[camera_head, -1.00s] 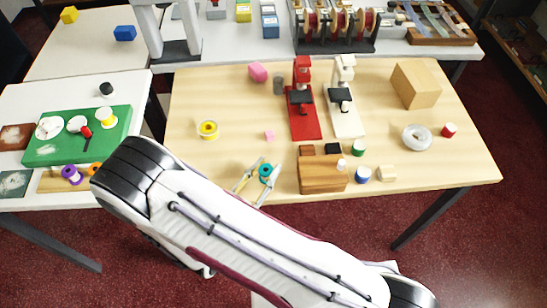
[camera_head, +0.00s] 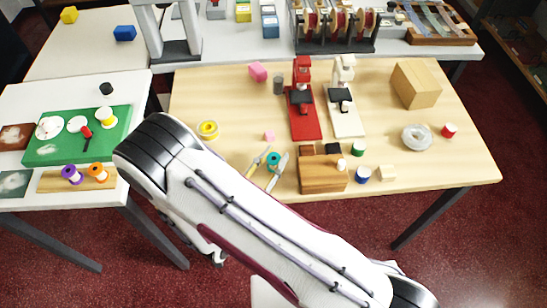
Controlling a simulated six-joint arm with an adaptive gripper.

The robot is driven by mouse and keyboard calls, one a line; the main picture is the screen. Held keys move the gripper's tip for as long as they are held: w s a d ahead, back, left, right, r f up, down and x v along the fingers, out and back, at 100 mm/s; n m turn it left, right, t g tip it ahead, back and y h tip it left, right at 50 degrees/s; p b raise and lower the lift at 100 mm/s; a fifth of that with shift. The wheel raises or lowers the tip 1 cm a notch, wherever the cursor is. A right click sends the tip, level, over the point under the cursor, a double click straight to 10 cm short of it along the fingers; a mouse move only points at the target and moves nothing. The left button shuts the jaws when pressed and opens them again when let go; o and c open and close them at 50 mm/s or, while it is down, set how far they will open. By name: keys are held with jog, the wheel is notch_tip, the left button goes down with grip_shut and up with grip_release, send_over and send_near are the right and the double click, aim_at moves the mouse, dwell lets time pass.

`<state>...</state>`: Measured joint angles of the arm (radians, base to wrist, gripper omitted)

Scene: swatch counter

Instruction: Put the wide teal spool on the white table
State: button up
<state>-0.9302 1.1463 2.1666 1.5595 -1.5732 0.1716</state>
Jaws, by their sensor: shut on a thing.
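The wide teal spool (camera_head: 273,158) shows at the front middle of the wooden table, left of a wooden block. My gripper (camera_head: 271,165) is shut on it, one finger on each side. Whether the spool is clear of the wood or touching it I cannot tell. The white table (camera_head: 30,100) stands at the left, with a green mat on its middle. My arm crosses the lower middle and hides part of the wooden table's front left edge.
The green mat (camera_head: 40,152) carries white discs and a red-handled tool. Purple (camera_head: 72,174) and orange (camera_head: 97,171) spools stand on a wooden strip. The wooden block (camera_head: 322,175) is close on the right.

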jog(key=shift+f, duration=0.2)
dwell(0.3)
jog(key=o, duration=1)
jog(key=shift+v, duration=1.15)
jog(key=s, duration=0.1)
jog(key=s+a+r, duration=0.1)
jog(key=s, duration=0.1)
jog(key=shift+a, duration=0.15)
jog(key=shift+v, duration=1.15)
jog(key=shift+o, duration=0.5)
